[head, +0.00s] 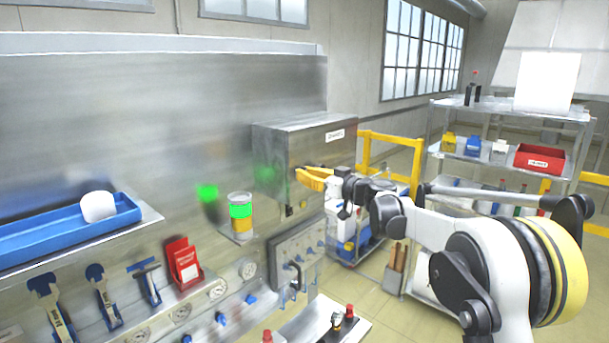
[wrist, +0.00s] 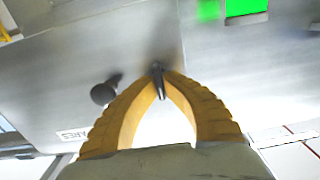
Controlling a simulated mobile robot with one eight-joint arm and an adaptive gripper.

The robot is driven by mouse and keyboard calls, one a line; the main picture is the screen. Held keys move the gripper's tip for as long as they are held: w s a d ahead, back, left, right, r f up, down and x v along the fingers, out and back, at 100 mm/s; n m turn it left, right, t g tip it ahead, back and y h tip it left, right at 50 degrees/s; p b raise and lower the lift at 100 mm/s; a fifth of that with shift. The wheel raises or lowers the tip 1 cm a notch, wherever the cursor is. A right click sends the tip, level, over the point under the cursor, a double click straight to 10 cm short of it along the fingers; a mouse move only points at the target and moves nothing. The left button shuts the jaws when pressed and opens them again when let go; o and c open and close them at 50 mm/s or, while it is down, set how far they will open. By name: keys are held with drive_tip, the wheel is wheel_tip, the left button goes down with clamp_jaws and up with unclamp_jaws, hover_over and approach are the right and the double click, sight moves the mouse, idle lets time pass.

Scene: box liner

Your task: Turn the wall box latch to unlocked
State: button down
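The wall box (head: 285,150) is a grey metal box on the steel back panel, with a white label on its front. My gripper (head: 299,173) has yellow fingers and is at the front of the box. In the wrist view my gripper (wrist: 161,76) has its fingertips drawn together on a small dark latch lever (wrist: 160,86). The lever sits between the tips and points down in the picture. A dark round knob (wrist: 104,92) stands out of the box face just left of the fingers. In the head view the fingers hide most of the latch.
A can with a green band (head: 241,213) stands left of the box. A blue tray (head: 65,231) with a white cup lies on the shelf at left. Gauges and blue valves line the panel below. A yellow rail (head: 393,139) and shelving stand at right.

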drive_tip(key=m+b, duration=0.2)
drive_tip(key=m, duration=0.2)
drive_tip(key=shift+w+b, duration=0.1)
drive_tip(key=shift+b, duration=0.3)
drive_tip(key=m+b, duration=0.2)
drive_tip(key=m, duration=0.2)
drive_tip(key=shift+m, duration=0.3)
drive_tip(key=m+b, duration=0.1)
drive_tip(key=m, duration=0.3)
drive_tip(key=shift+w+d+m+b, duration=0.1)
drive_tip(key=shift+m+b, duration=0.2)
drive_tip(key=shift+f+m+b, duration=0.1)
drive_tip(key=shift+m+b, duration=0.4)
drive_tip(key=shift+m, duration=1.8)
